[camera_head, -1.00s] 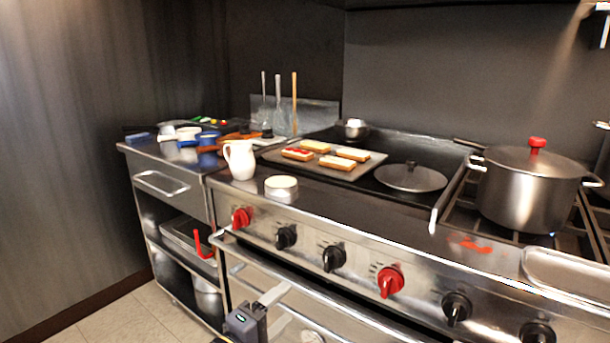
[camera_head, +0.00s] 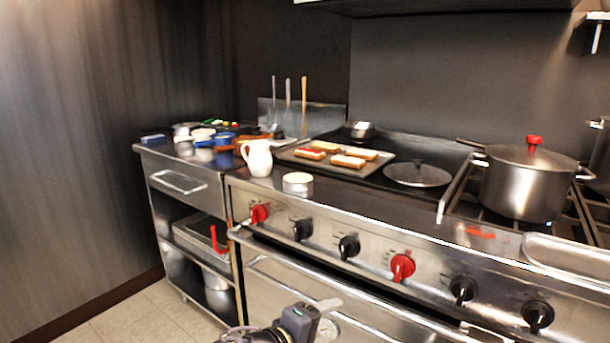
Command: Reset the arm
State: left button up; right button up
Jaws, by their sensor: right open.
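My right gripper (camera_head: 328,306) is low at the bottom centre of the head view, in front of the oven door below the stove's knobs. My left gripper is not in view.
The stove bears a tray (camera_head: 291,158) with slices of topped bread, a white pitcher (camera_head: 257,158), a small round dish (camera_head: 298,182), a lid (camera_head: 418,174) and a steel pot (camera_head: 523,185). The oven door (camera_head: 262,290) is close to my gripper. Tiled floor (camera_head: 150,317) is clear at lower left.

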jog(key=s+d+f+m+g+y, duration=0.2)
jog(key=s+d+f+g+y, duration=0.15)
jog(key=d, duration=0.35)
jog(key=s+d+f+m+g+y, duration=0.2)
jog(key=s+d+g, duration=0.2)
jog(key=d, duration=0.3)
jog(key=s+d+r+m+t+y, duration=0.1)
jog(key=s+d+m+t+y, duration=0.2)
jog(key=s+m+y, duration=0.9)
jog(key=s+r+n+h+p, duration=0.1)
jog(key=s+r+n+p, duration=0.1)
jog(key=r+p, duration=1)
jog(key=s+r+n+h+p, duration=0.2)
jog(key=r+n+p, duration=0.1)
jog(key=r+p, duration=0.9)
jog(key=shift+s+r+n, duration=0.15)
jog(key=shift+r+n, duration=0.15)
jog(key=shift+r, duration=0.05)
